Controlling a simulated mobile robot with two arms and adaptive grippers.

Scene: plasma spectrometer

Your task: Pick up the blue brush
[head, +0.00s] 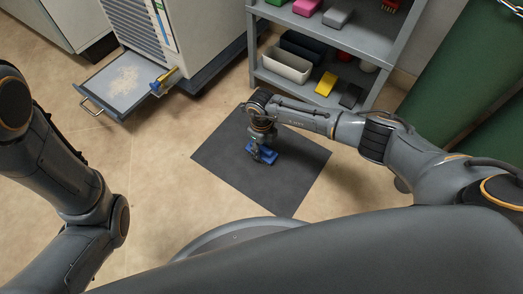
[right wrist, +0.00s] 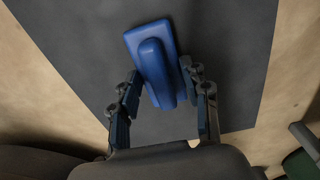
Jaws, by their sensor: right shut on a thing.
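The blue brush (head: 268,154) lies on the dark mat (head: 290,185) on the floor. In the right wrist view the brush (right wrist: 133,40) shows a flat base with a raised handle along it. My right gripper (head: 261,150) reaches down over the brush. In the right wrist view the fingers of this gripper (right wrist: 160,76) are on either side of the handle, shut on it. The brush looks to be still at mat level. My left arm shows at the left of the head view, but its gripper is out of the picture.
A pulled-out tray (head: 132,86) with pale crumbs on it juts from the white machine (head: 195,30). A yellow and blue item (head: 165,80) is at its edge. A grey shelf (head: 345,44) with bins and coloured blocks stands behind the mat. Green bins are at right.

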